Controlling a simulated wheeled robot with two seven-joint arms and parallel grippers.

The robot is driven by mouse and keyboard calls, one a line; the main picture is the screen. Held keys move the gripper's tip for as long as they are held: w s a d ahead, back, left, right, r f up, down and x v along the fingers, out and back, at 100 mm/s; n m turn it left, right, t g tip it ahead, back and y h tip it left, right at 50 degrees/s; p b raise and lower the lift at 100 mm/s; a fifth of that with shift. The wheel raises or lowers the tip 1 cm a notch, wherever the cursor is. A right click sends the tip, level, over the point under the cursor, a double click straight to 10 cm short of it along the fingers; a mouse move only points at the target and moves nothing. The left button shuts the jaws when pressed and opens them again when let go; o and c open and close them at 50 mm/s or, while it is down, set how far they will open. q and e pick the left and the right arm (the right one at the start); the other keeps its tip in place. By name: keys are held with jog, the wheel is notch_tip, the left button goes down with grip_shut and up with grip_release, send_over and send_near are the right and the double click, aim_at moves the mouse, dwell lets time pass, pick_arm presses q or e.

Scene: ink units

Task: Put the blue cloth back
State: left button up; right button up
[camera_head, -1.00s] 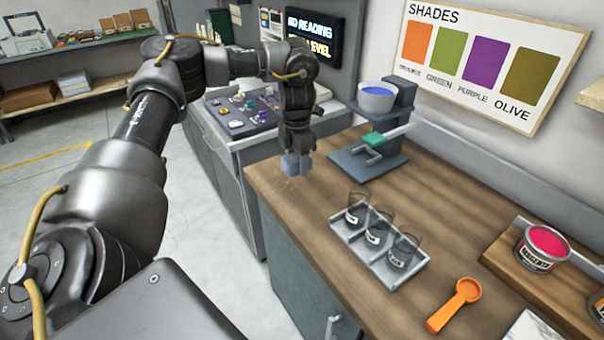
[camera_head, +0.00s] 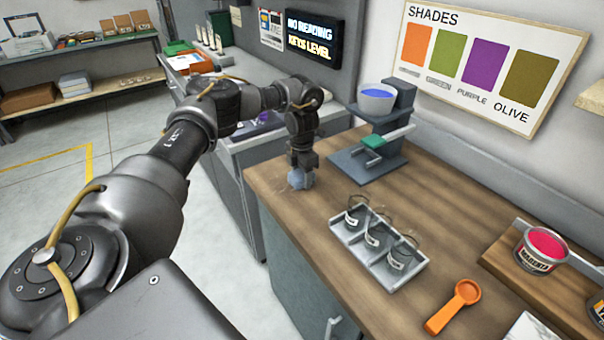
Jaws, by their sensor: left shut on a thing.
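My left gripper (camera_head: 301,174) is shut on the blue cloth (camera_head: 300,180), a small grey-blue bundle below the fingers. It is over the far left part of the wooden counter (camera_head: 290,205), left of the grey stand. I cannot tell whether the cloth touches the wood. My right gripper is not in view.
A grey stand (camera_head: 352,165) with a blue-filled bowl (camera_head: 377,98) is right of the gripper. A tray (camera_head: 377,266) with several glasses, an orange scoop (camera_head: 454,306) and a magenta tin (camera_head: 541,250) are nearer. Bare wood lies left of the tray.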

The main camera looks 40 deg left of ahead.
aim_at(302, 172)
pick_arm(q)
jog(key=shift+f, duration=0.1)
jog(key=o, duration=0.9)
jog(key=shift+o, duration=0.2)
jog(key=shift+r, duration=0.35)
notch_tip(302, 172, up, 12)
jog(key=shift+f, duration=0.15)
